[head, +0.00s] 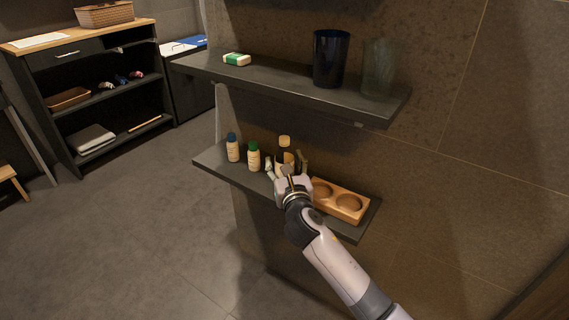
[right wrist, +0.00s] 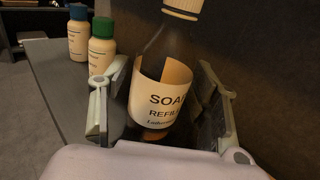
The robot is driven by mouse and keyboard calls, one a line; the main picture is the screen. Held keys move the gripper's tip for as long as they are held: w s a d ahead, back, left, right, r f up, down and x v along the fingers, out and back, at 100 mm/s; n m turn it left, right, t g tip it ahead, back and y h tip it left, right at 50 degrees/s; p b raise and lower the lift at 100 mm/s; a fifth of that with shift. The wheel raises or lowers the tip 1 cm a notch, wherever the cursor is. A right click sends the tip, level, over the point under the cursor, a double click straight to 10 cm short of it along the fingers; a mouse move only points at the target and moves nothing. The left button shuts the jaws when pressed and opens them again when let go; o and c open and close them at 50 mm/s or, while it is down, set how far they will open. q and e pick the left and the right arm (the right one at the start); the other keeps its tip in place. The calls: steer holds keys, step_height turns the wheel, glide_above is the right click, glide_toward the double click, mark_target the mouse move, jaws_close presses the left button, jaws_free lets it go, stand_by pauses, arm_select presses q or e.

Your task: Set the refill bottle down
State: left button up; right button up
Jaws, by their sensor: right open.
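The refill bottle (head: 285,151) stands on the lower dark shelf (head: 215,160), partly hidden by my right gripper in the head view. In the right wrist view the bottle (right wrist: 163,92) is dark, with a pale wooden-looking cap and a cream label reading "SOAP REFILL". It looks roughly upright. My right gripper (head: 286,163) is open, with one finger on each side of the bottle. The gripper's fingers also show in the right wrist view (right wrist: 165,115), with a gap at least on the left. My left gripper is not in view.
A blue-capped bottle (head: 233,148) and a green-capped bottle (head: 253,157) stand left of the gripper. A wooden holder with two round recesses (head: 352,215) lies close on its right. The upper shelf (head: 275,79) overhangs, with a dark blue tumbler (head: 331,58), a greenish glass (head: 377,67) and a small green-white box (head: 237,59).

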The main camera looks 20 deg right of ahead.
steer(key=shift+r, duration=0.1)
steer(key=s, duration=0.2)
steer(key=s+p, duration=0.1)
steer(key=s, duration=0.1)
steer(key=shift+a, duration=0.25)
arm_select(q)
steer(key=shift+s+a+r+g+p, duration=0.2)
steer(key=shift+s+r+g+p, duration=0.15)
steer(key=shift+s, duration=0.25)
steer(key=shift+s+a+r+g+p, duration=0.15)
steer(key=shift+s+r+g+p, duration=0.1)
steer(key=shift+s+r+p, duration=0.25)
arm_select(e)
steer(key=s, duration=0.8)
steer(key=shift+a, duration=0.45)
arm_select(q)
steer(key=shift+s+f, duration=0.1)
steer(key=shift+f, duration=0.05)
